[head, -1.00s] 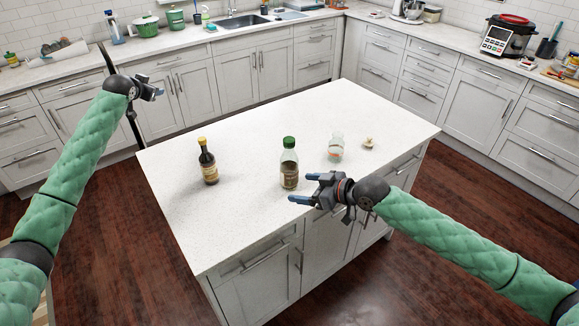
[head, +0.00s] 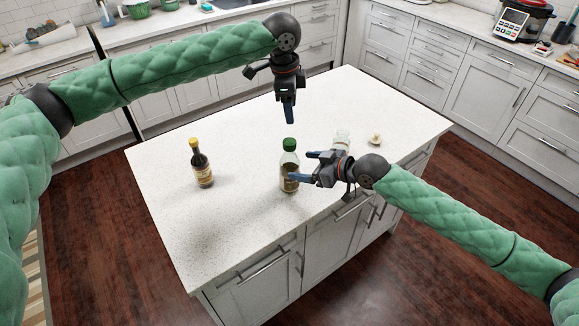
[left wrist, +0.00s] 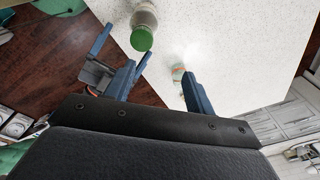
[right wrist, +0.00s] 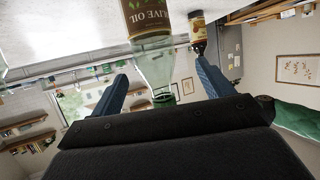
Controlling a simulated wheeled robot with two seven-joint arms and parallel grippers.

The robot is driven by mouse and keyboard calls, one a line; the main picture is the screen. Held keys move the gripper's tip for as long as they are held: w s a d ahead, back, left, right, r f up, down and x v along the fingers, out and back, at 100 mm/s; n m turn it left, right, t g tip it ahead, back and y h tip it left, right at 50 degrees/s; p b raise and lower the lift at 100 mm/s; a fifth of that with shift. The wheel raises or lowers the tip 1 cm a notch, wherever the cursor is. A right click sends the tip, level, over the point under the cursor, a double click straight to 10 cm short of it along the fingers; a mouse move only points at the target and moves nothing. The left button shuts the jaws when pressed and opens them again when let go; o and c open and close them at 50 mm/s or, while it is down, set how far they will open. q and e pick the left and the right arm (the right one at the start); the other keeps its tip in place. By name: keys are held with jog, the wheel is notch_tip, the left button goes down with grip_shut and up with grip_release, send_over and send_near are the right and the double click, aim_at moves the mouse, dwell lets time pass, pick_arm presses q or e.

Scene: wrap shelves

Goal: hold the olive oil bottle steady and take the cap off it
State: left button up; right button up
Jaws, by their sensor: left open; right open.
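The olive oil bottle (head: 289,172), clear glass with a brown label and green cap (head: 289,144), stands upright on the island. My right gripper (head: 300,167) is open at its side. In the right wrist view, which is upside down, the bottle (right wrist: 150,22) appears between the spread fingers; contact cannot be told. My left gripper (head: 289,119) points down, open and empty, above the cap. In the left wrist view the cap (left wrist: 142,38) lies beyond the left finger's tip, not centred between the fingers.
A dark bottle with a yellow cap (head: 202,168) stands to the left on the white island top (head: 240,220). A glass jar (head: 342,137) is partly hidden behind my right gripper. A small pale object (head: 375,138) lies right of it. The island's front left is clear.

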aim_at(285, 161)
pick_arm(q)
jog(key=shift+s+f+m+g+y, duration=0.2)
jog(key=shift+s+m+y, duration=0.1)
jog(key=shift+s, duration=0.3)
jog(key=shift+s+f+m+g+y, duration=0.2)
jog(key=shift+s+y, duration=0.1)
jog(key=shift+s, duration=0.25)
pick_arm(e)
jog(key=shift+w+a+f, duration=0.1)
jog(key=shift+w, duration=0.5)
pick_arm(q)
jog(key=shift+s+a, duration=0.1)
jog(key=shift+s, duration=0.05)
pick_arm(e)
jog(key=shift+w+a+f, duration=0.15)
jog(key=shift+w+a, duration=0.05)
jog(key=shift+a, duration=0.3)
jog(key=shift+x, duration=3.2)
jog(key=shift+c, duration=0.5)
